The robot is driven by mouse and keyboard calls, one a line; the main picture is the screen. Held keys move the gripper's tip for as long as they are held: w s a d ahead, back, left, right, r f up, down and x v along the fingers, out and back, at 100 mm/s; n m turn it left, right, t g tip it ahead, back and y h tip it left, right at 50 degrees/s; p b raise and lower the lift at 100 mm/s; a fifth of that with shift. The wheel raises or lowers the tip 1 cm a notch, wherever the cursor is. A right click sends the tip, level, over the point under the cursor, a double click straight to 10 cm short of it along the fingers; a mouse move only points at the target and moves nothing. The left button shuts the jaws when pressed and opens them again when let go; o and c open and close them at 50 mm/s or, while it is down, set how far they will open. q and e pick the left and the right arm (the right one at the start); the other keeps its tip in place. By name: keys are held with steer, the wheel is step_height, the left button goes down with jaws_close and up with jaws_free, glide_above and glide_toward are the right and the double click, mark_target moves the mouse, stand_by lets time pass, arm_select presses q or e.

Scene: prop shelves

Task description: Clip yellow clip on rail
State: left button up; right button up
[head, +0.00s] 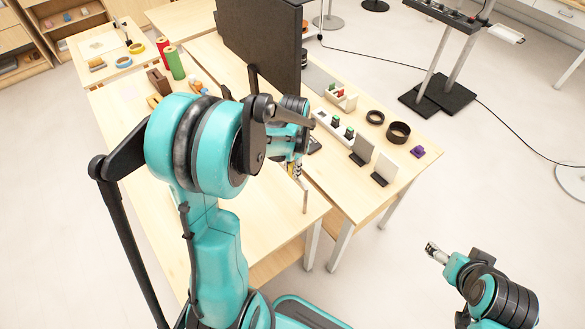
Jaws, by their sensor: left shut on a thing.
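My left gripper (297,171) is over the near edge of the work table, pointing down, and is mostly hidden behind my own arm. A small yellow patch shows at its fingers and looks like the yellow clip (291,168); the gripper is shut on it. A thin brown upright piece (305,201) shows just below the fingers; I cannot tell whether it touches the clip. I cannot make out the rail for certain. My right gripper (432,250) is over the floor at the lower right, away from the tables, with no object visible in it; its jaws are too small to judge.
A large dark panel (262,45) stands across the tables. On the right table are a white tray (334,124), black rings (398,132), upright plates (384,168) and a purple item (417,151). Red and green cylinders (175,64) stand at the back left.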

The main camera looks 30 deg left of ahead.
mark_target(292, 165)
arm_select(q)
steer(key=shift+s+d+f, duration=0.1)
steer(key=shift+s, duration=0.1)
stand_by(0.3)
steer(key=shift+w+r+p, duration=0.2)
steer(key=shift+r+p, duration=0.35)
steer(key=shift+p, duration=0.1)
jaws_close()
steer(key=shift+r, duration=0.25)
steer(key=shift+r, duration=0.15)
steer(key=shift+a+r+p, duration=0.2)
steer(key=shift+r+p, duration=0.95)
steer(key=shift+r, duration=0.3)
steer(key=shift+r, duration=0.1)
